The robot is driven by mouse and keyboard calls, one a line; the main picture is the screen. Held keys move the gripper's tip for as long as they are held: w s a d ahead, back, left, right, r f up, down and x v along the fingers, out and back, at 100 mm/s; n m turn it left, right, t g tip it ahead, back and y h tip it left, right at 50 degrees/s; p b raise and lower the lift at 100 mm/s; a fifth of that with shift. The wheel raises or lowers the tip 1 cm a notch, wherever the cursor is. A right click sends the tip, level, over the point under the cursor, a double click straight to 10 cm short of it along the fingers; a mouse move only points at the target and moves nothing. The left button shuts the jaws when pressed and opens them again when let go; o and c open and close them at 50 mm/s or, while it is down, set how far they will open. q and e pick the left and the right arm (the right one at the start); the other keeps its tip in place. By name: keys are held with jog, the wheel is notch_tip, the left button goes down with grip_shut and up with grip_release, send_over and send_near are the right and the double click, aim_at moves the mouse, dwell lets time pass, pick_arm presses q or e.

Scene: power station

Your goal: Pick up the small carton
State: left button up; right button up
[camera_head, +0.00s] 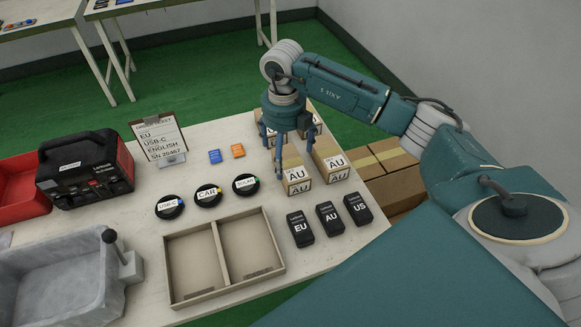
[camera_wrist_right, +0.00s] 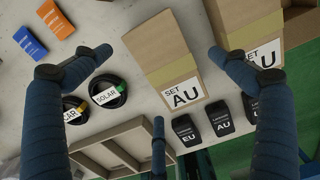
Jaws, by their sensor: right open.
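Several brown cartons stand at the table's far right. The small carton with a white AU label (camera_head: 297,187) is the nearer left one; its "SET AU" face also shows in the right wrist view (camera_wrist_right: 172,75). A second AU carton (camera_head: 335,170) stands beside it on the right, partly shown in the wrist view (camera_wrist_right: 262,45). My right gripper (camera_head: 286,145) hangs fingers down over the cartons, open and empty. In the wrist view its spread fingers (camera_wrist_right: 160,70) surround the view of the small carton. In the head view the fingers partly hide the cartons behind. My left gripper is out of view.
Black EU, AU and US adapters (camera_head: 330,220) stand in front of the cartons. Round black cable pucks (camera_head: 208,195) and a divided tray (camera_head: 221,231) lie to the left. An order ticket stand (camera_head: 160,140) and a black power station (camera_head: 85,168) are farther left.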

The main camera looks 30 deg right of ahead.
aim_at(286, 163)
jog(key=f, duration=0.1)
jog(key=f+p, duration=0.1)
jog(key=f, duration=0.3)
jog(key=shift+s+a+p, duration=0.1)
jog(key=shift+s+p, duration=0.25)
jog(key=shift+s, duration=0.05)
jog(key=shift+w+f, duration=0.1)
jog(key=shift+f, duration=0.3)
jog(key=shift+c, duration=0.5)
jog(key=c, duration=1.3)
jog(key=shift+c, duration=0.8)
jog(key=shift+r, duration=0.15)
